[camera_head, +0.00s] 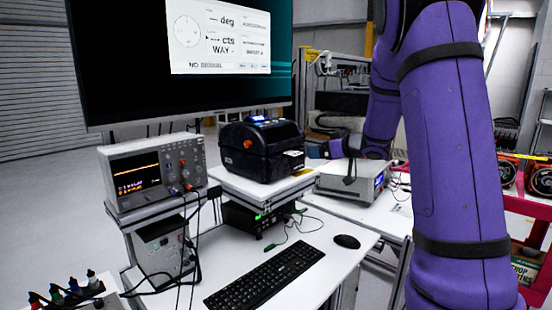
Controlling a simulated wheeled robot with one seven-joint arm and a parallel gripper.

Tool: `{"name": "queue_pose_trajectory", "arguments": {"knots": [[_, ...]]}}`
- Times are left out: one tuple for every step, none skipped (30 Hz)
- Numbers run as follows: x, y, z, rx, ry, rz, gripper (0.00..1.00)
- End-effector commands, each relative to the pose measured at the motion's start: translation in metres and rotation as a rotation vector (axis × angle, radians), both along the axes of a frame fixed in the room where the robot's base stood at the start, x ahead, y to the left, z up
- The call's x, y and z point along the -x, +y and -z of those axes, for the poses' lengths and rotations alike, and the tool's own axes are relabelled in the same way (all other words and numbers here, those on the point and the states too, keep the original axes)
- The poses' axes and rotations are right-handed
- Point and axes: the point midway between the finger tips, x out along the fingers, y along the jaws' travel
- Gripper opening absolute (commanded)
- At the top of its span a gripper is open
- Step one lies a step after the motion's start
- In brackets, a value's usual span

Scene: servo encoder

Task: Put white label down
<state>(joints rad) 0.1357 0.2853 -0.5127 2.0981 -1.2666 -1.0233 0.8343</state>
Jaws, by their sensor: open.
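A small white patch that looks like the white label (294,154) shows at the front right of the black label printer (262,150). I cannot tell whether it is loose or still in the printer's slot. My purple arm fills the right side and reaches back behind itself. My gripper (349,172) is small and dark, over the grey bench instrument (352,184), to the right of the printer. It is open, and no label shows in it. Its fingertips are hard to make out.
A white desk holds a keyboard (265,278) and a mouse (347,241). An oscilloscope (152,172) stands left of the printer, below a large monitor (180,95). Loose cables hang between the shelves. A red frame (520,200) stands at the right.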

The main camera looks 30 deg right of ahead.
Motion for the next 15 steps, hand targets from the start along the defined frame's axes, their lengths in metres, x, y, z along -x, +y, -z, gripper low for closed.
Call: {"name": "queue_pose_trajectory", "arguments": {"knots": [[0.0,-0.001,0.003,-0.005,0.005,-0.01,0.87],[-0.001,-0.001,0.004,-0.007,0.006,-0.015,0.87],[-0.002,0.0,0.005,-0.009,0.006,-0.02,0.87],[-0.004,0.0,0.006,-0.01,0.008,-0.02,0.87],[-0.006,0.001,0.006,-0.01,0.008,-0.021,0.87],[-0.01,0.003,0.008,-0.01,0.008,-0.021,0.87],[-0.013,0.004,0.009,-0.009,0.008,-0.023,0.87],[-0.016,0.006,0.01,-0.009,0.008,-0.023,0.87],[-0.022,0.008,0.011,-0.009,0.007,-0.024,0.87],[-0.026,0.009,0.013,-0.009,0.008,-0.023,0.87],[-0.03,0.011,0.015,-0.009,0.008,-0.022,0.87],[-0.036,0.013,0.016,-0.008,0.007,-0.022,0.87],[-0.039,0.014,0.017,-0.008,0.007,-0.022,0.87],[-0.043,0.015,0.019,-0.009,0.008,-0.022,0.87],[-0.047,0.016,0.02,-0.009,0.007,-0.021,0.87]]}}
